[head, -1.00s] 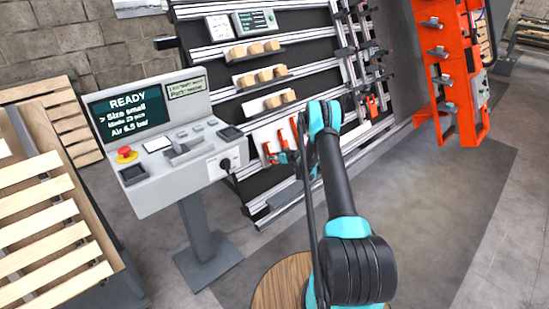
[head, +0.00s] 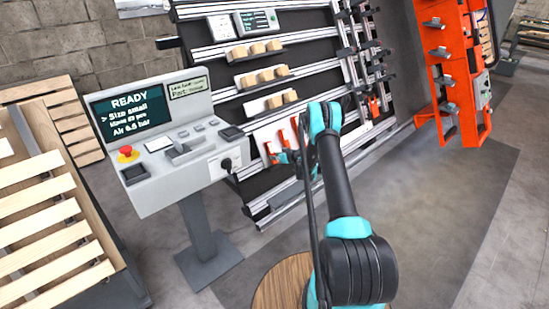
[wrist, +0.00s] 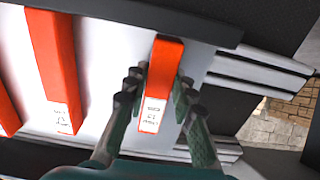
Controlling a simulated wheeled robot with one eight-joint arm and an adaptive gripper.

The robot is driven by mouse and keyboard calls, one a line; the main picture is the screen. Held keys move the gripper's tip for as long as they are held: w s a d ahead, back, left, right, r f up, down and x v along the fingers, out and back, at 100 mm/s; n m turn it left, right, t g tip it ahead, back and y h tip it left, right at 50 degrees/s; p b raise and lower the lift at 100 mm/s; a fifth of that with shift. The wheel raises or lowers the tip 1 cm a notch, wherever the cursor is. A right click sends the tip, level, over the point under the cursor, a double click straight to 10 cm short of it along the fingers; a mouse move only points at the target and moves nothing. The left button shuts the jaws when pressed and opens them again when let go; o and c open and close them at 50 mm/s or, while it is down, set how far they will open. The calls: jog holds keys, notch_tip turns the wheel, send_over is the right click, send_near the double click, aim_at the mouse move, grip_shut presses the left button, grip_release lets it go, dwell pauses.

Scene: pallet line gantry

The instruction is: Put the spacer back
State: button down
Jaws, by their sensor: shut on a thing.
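An orange spacer with a white printed label at its near end (wrist: 158,72) is between the two fingers of my gripper (wrist: 160,88) in the wrist view. The fingers are closed on its sides. The spacer lies in front of a white panel (wrist: 100,65); I cannot tell whether it touches it. In the head view my gripper (head: 284,157) is at the lower part of the rack, largely hidden by my arm, beside small orange pieces (head: 269,150).
Another labelled orange bar (wrist: 52,60) stands left of the held spacer, with part of one more at the left edge. Silver rails (wrist: 255,75) run along the right. A control console (head: 170,150) reading READY and a slatted pallet (head: 45,210) are at left.

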jog(key=shift+s+f, duration=0.1)
jog(key=shift+f, duration=0.15)
dwell(0.6)
jog(key=c, duration=1.2)
grip_release()
jog(key=shift+s+d, duration=0.1)
jog(key=shift+d, duration=0.05)
jog(key=v, duration=1.1)
jog(key=shift+s+d+r, duration=0.15)
jog(key=shift+s+r, duration=0.05)
jog(key=shift+s, duration=0.05)
